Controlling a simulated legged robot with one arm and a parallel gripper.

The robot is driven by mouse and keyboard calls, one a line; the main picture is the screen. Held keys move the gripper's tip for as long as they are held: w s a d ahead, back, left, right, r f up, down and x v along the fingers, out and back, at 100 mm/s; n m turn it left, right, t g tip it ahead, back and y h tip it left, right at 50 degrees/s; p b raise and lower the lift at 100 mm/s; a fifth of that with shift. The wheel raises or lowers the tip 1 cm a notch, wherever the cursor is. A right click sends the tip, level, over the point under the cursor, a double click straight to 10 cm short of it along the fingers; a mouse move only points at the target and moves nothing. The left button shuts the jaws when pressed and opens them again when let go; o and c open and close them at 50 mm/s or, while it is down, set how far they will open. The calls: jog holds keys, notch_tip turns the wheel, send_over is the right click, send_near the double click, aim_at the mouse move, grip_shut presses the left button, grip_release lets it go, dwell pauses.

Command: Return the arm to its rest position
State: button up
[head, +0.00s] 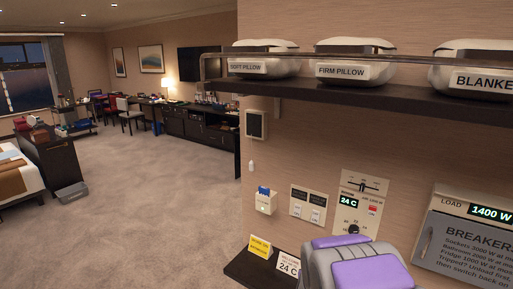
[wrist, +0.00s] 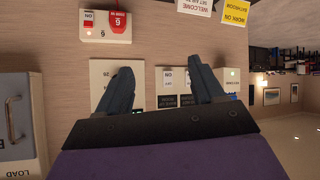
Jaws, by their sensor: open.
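My arm (head: 355,268), grey and purple, shows at the bottom right of the head view, in front of the wall with the switches. Its gripper end is not clearly seen there. In the wrist view my gripper (wrist: 163,85) has its two dark fingers spread apart with nothing between them. The fingers point toward the wall panels, and this view appears upside down. Part of the thermostat panel (wrist: 103,72) is hidden behind the left finger. A switch plate (wrist: 172,80) shows between the fingers, apparently beyond them.
A dark shelf (head: 390,101) with several labelled pillow and blanket packs runs above. A low ledge (head: 240,272) holds a yellow card (head: 259,247) and a white card (head: 287,266). The breaker box (head: 470,240) is at right. Open carpet (head: 150,190) lies to the left.

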jog(key=s+a+r+n+g+y+b, duration=0.1)
jog(key=s+a+r+g+y, duration=0.15)
jog(key=s, duration=0.75)
jog(key=s+a+r+g+y, duration=0.15)
jog(key=s+a+g, duration=0.25)
jog(key=s, duration=0.6)
jog(key=s+d+r+g, duration=0.1)
jog(key=s+g, duration=0.1)
jog(key=s, duration=0.9)
jog(key=s+d+r+g+h+b, duration=0.1)
jog(key=s+r+g, duration=0.1)
jog(key=s, duration=1)
jog(key=shift+s+r+g, duration=0.15)
jog(key=shift+r+g, duration=0.15)
jog(key=shift+g, duration=0.45)
jog(key=shift+d, duration=0.1)
